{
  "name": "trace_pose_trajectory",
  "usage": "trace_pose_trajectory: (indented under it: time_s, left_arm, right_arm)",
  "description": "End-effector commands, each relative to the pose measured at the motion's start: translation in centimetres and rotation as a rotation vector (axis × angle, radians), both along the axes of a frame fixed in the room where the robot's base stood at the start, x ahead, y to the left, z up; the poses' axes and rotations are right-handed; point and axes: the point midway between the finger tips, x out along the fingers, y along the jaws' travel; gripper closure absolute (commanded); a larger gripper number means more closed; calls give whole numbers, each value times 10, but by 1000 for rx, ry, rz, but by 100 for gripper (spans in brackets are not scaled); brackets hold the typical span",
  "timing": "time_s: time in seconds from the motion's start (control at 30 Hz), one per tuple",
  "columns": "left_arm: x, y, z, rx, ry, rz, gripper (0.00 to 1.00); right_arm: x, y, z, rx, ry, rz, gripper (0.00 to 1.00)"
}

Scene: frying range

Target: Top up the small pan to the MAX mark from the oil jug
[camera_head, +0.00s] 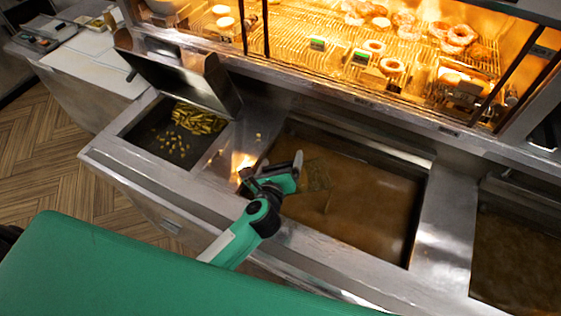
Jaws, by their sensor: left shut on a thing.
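My left gripper (292,170) is over the left edge of the middle pan (414,205), which holds brown oil. It is shut on an amber, see-through, box-like thing (318,178), which looks like the oil jug. Its outline is hard to tell against the brown oil behind it. A smaller pan (135,140) is at the left, its hinged metal lid (175,80) raised. Yellow-green fried pieces (198,118) lie in it, some loose on its dark floor. I cannot make out a MAX mark on any pan. My right gripper is not in view.
Another oil pan (515,255) is cut off at the right edge. A lit glass display (380,45) with doughnuts stands behind the pans. A bright glow (243,162) shows on the metal left of my gripper. A white board (95,62) lies at the upper left.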

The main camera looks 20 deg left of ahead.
Motion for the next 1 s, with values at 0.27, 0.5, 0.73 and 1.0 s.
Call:
trace_pose_trajectory:
  time_s: [0.27,0.5,0.73,1.0]
  left_arm:
    - [1,-5,-1,60,4,0,64]
    - [2,-9,-5,120,14,0,64]
    - [2,-10,-7,155,19,0,64]
    - [2,-11,-8,164,20,0,64]
  right_arm:
    - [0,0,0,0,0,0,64]
    - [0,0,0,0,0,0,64]
    - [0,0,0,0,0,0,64]
    - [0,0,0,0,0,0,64]
